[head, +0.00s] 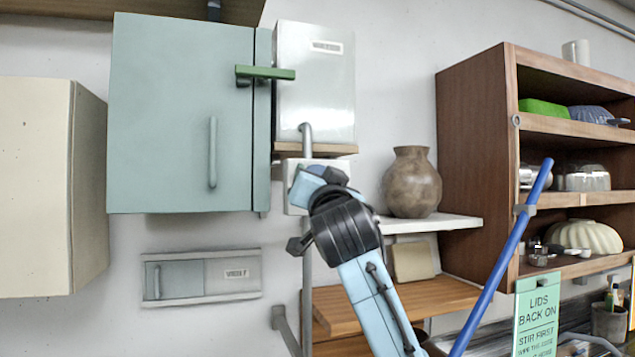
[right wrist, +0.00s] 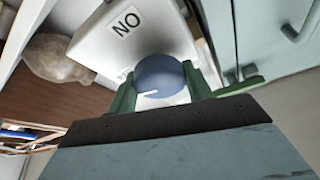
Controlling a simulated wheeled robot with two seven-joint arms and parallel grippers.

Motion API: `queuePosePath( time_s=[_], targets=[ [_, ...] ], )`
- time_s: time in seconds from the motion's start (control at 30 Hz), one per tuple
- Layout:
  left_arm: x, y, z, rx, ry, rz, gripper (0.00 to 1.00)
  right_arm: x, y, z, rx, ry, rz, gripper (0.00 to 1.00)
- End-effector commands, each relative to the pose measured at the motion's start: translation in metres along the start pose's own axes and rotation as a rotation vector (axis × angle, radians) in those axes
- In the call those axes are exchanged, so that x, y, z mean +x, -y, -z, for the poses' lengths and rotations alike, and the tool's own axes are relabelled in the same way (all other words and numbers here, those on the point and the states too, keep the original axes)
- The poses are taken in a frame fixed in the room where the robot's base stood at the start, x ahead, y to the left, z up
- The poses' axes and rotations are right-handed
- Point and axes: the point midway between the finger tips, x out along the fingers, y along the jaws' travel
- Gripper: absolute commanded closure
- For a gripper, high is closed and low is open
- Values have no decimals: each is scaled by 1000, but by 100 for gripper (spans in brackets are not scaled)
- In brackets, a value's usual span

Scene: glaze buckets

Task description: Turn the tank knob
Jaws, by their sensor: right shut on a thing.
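The tank (head: 315,85) is a pale grey box on a small wooden shelf, with a pipe coming down its front. Below it a white plate (head: 291,208) is mostly behind my right arm; in the right wrist view the white plate (right wrist: 130,38) bears a label reading "NO". A round blue-grey knob (right wrist: 158,72) with a white mark is at the plate. The green fingers of my right gripper (right wrist: 160,92) are on either side of the knob, shut on it. My left gripper is not in view.
A brown vase (head: 411,182) stands on a white shelf to the right. A blue pole (head: 505,260) leans before the wooden shelf unit (head: 475,150).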

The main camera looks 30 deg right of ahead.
Motion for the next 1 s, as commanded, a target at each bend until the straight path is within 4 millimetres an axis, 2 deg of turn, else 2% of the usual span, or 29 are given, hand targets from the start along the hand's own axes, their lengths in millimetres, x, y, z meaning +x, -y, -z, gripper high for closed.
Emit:
queuePosePath(
  time_s=[0.07, 0.1, 0.27, 0.53, 0.67, 0.77, 1.0],
  targets=[
    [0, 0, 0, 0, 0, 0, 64, 0, 0, 0, -1, 0, -1, 73],
    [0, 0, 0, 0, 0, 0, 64, 0, 0, 0, -1, 0, -1, 48],
    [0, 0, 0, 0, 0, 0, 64, 0, 0, 0, -1, 0, -1, 28],
    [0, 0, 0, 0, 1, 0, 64, 0, 0, 0, -1, 0, 0, 28],
    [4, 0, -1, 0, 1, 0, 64, -8, 0, -1, 0, -1, 2, 28],
    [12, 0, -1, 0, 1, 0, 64, -23, 0, -2, 1, -2, 3, 28],
    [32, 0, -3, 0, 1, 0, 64, -78, 0, -3, 3, -2, 4, 28]
  ],
)
